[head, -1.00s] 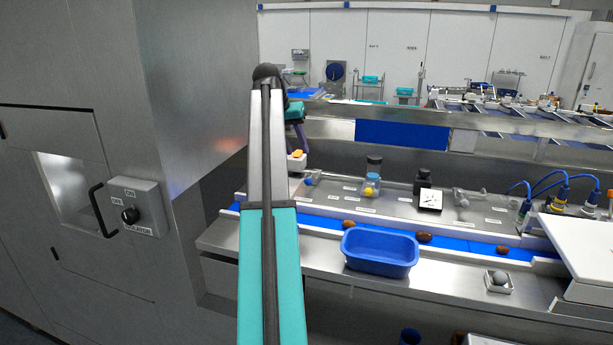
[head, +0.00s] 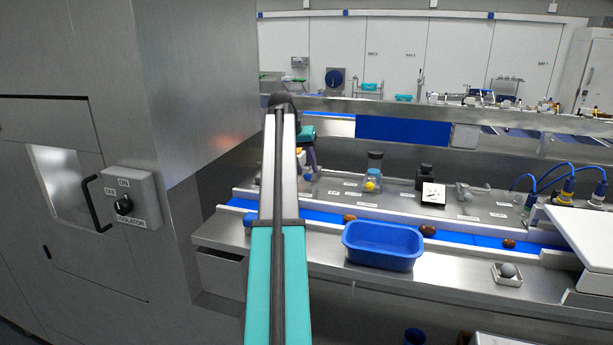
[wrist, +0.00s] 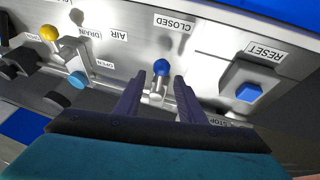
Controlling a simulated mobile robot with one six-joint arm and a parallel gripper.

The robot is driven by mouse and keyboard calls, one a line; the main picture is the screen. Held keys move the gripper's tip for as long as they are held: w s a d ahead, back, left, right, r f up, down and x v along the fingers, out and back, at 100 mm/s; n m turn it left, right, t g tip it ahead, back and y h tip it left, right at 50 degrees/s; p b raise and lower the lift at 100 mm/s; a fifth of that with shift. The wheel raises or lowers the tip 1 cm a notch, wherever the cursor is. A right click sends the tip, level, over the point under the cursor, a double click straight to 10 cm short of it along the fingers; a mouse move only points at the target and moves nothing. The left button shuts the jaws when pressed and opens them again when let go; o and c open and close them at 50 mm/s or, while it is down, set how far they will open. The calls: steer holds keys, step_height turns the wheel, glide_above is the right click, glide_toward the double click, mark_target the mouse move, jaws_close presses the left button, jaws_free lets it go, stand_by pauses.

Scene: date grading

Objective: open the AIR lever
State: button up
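In the wrist view a lever with a round blue knob (wrist: 161,68) stands on a steel panel, near labels reading AIR (wrist: 119,35) and CLOSED (wrist: 174,22). My gripper (wrist: 159,84) is open, with one purple finger on each side of this lever; I cannot tell whether they touch it. A label reading OPEN (wrist: 104,64) lies to the left of the lever. In the head view my gripper (head: 309,160) is mostly hidden behind my own arm, over the back panel of the bench, and the lever cannot be made out.
In the wrist view a light blue knob (wrist: 78,78) and a yellow knob (wrist: 47,32) stand to the left, and a blue RESET button (wrist: 248,92) to the right. In the head view a blue tub (head: 382,246) stands before the belt carrying dates (head: 428,231).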

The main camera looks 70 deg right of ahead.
steer(key=shift+x, duration=0.95)
steer(key=shift+c, duration=0.4)
jaws_close()
